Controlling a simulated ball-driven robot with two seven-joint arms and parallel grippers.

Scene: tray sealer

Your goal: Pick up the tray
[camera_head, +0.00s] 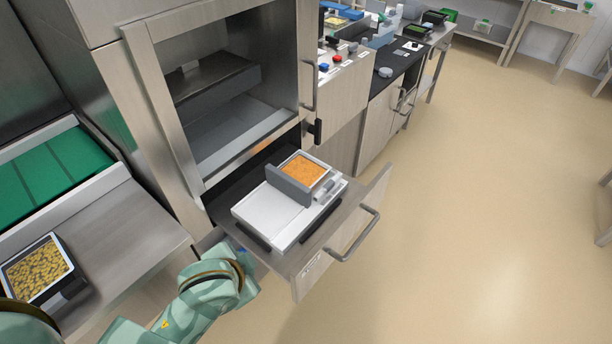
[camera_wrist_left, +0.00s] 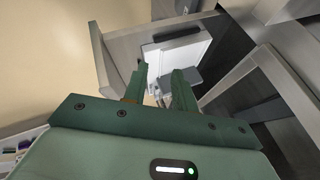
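A tray with orange contents (camera_head: 303,168) sits on a white scale-like unit (camera_head: 272,213) in the pulled-out drawer, behind an upright grey plate (camera_head: 288,185). A second, dark-rimmed tray with yellow-brown contents (camera_head: 37,267) stands on the steel counter at far left. My left arm is low in the head view, beside the drawer's left side; its fingers are hidden there. In the left wrist view my left gripper (camera_wrist_left: 161,72) has its green fingers apart with nothing between them, pointing toward the white unit (camera_wrist_left: 175,52). No orange contents show there. My right gripper is not in view.
The drawer front (camera_head: 340,240) with its bar handle (camera_head: 357,236) juts into the aisle. A steel cabinet with an open chamber (camera_head: 225,110) stands above the drawer. A green conveyor (camera_head: 50,172) is at left. The floor at right is clear.

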